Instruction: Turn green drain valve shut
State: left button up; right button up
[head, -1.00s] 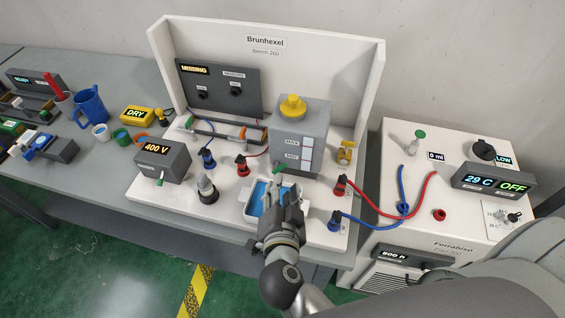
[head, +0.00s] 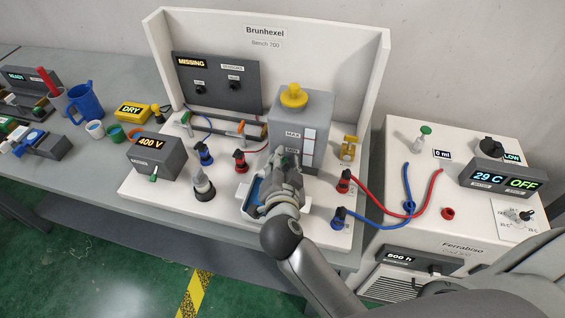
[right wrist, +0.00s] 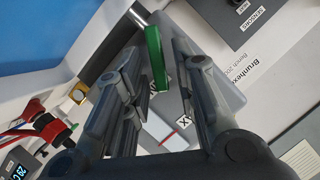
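The green drain valve's lever (right wrist: 155,58) shows in the right wrist view, on a short metal stem. It lies between the fingertips of my right gripper (right wrist: 158,75), with a gap visible on both sides. In the head view my right gripper (head: 287,158) is at the lower front of the grey tank (head: 301,112), and it mostly hides the valve there. The fingers are apart and not closed on the lever. My left gripper is not in view.
A white tray (head: 243,198) with blue inside lies under my right gripper.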

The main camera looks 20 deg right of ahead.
grip_shut()
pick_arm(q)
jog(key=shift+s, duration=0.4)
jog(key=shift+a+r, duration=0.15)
pick_arm(e)
jog(key=shift+s, duration=0.1)
jog(key=shift+d+f+m+p, duration=0.1)
jog(key=shift+d+m+p, duration=0.05)
jog(key=shift+m+p, duration=0.2)
jog(key=shift+s+d+f+m+t+y, duration=0.1)
jog(key=shift+s+f+m+t+y, duration=0.1)
jog(key=shift+m+t+y, duration=0.25)
jog(key=shift+d+f+m+t, duration=0.2)
jog(key=shift+f+m+t, duration=0.2)
jog(key=shift+m, duration=0.5)
pick_arm(q)
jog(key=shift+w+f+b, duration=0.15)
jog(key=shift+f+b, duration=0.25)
jog(key=shift+b, duration=0.15)
pick_arm(e)
jog(key=shift+s+d+f+m+t+y, duration=0.15)
jog(key=shift+f+m+t+y, duration=0.15)
jog(key=shift+m, duration=0.6)
